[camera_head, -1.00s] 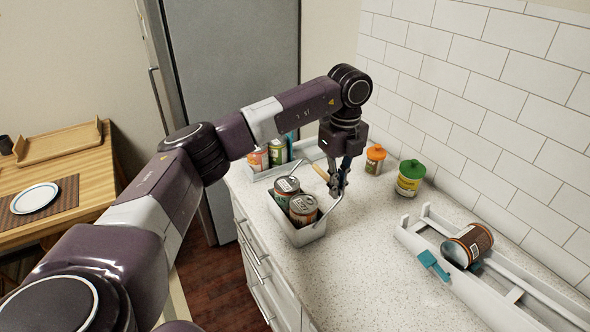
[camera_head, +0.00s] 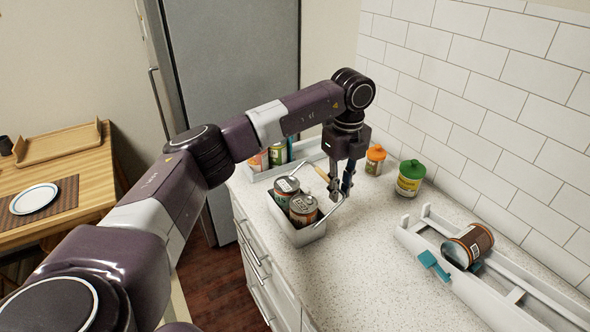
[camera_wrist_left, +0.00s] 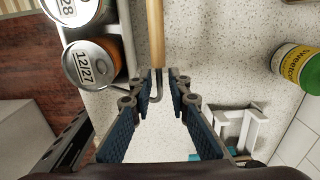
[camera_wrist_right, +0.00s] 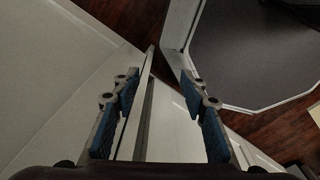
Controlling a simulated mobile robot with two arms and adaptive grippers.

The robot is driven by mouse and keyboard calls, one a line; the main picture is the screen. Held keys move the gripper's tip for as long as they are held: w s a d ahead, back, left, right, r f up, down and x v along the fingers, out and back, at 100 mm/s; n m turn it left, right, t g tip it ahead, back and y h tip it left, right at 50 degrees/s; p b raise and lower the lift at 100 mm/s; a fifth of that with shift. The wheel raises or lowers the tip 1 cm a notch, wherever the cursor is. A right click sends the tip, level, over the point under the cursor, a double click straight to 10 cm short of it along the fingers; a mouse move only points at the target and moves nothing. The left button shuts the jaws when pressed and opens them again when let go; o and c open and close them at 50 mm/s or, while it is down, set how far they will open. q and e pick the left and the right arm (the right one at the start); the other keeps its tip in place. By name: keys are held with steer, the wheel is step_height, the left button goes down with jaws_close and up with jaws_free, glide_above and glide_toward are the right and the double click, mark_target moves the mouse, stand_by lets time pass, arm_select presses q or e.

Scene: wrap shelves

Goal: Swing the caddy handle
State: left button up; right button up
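The light grey caddy (camera_head: 309,237) stands on the counter near its left edge and holds two cans. Its handle, a metal rod with a wooden grip (camera_head: 321,174), leans out toward the counter's right side. My left gripper (camera_head: 342,190) points down beside the caddy, at the handle. In the left wrist view, the wooden grip (camera_wrist_left: 155,35) runs toward my fingers, and the bent metal end lies between the open left fingertips (camera_wrist_left: 161,78). A gap shows beside the rod. The caddy rim (camera_wrist_left: 123,45) is left of the fingers. My right gripper (camera_wrist_right: 158,82) is open and seems empty, away from the counter.
An orange-lidded jar (camera_head: 375,160) and a green-lidded jar (camera_head: 410,180) stand near the tiled wall. A white rack (camera_head: 412,238) with a brown can (camera_head: 470,245) lies at right. A bin of cans (camera_head: 264,170) is behind the caddy. Counter is clear between caddy and rack.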

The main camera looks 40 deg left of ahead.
arm_select(q)
steer(key=shift+r+p, duration=2.55)
steer(key=shift+r, duration=1)
steer(key=shift+f, duration=0.1)
